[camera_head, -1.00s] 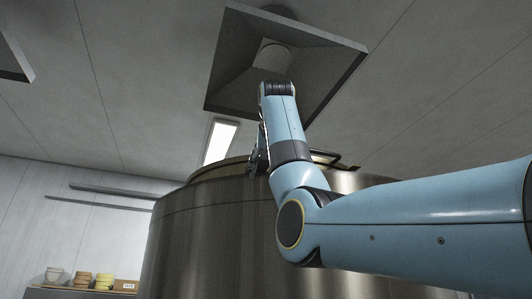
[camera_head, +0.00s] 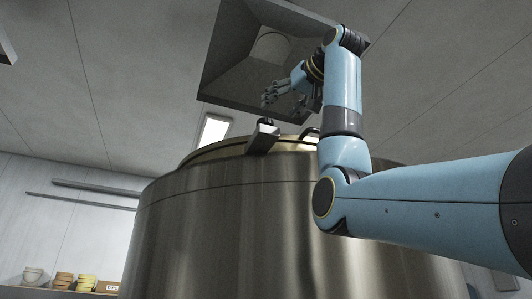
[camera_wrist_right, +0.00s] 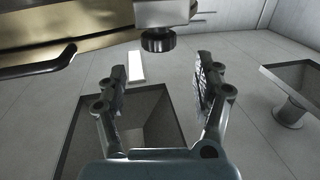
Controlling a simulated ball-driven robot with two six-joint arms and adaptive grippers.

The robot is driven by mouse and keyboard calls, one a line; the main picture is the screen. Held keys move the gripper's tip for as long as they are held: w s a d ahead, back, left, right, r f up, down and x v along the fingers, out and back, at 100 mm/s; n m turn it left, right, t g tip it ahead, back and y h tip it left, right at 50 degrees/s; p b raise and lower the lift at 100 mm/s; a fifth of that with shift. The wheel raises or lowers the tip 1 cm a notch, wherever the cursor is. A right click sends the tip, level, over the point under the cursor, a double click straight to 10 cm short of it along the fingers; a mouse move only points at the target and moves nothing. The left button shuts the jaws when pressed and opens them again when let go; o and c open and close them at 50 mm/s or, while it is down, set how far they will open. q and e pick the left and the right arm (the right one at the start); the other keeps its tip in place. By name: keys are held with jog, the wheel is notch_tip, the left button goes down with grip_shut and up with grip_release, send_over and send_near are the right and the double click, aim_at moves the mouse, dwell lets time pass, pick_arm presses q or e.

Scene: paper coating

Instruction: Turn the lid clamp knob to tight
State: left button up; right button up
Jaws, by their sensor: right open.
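The lid clamp (camera_head: 262,140) is a grey block at the rim of the big metal tank (camera_head: 215,220). Its black knob (camera_head: 265,122) stands on top of the block. In the wrist view the clamp (camera_wrist_right: 160,12) and the dark round knob (camera_wrist_right: 158,41) are at the top centre. My right gripper (camera_head: 283,103) is open and empty, above and a little right of the knob, apart from it. In the wrist view its two fingers (camera_wrist_right: 160,80) are spread wide, with the knob beyond the gap. My left gripper is out of view.
The brassy lid (camera_head: 225,150) has a black handle (camera_head: 308,132) right of the clamp. A ceiling hood (camera_head: 235,75) hangs above. A shelf with bowls (camera_head: 33,274) and a small box (camera_head: 108,287) is at the far left. Open air surrounds the gripper.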

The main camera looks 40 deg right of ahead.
aim_at(267, 120)
jog(key=w+p, duration=0.1)
jog(key=w, duration=0.4)
jog(key=shift+w+d+p, duration=0.2)
jog(key=shift+w+p, duration=0.2)
jog(key=shift+w+f, duration=0.1)
jog(key=shift+w, duration=0.65)
jog(key=shift+c, duration=0.2)
jog(key=c, duration=0.4)
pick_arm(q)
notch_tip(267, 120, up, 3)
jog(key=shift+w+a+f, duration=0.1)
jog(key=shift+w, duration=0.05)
pick_arm(e)
jog(key=c, duration=0.7)
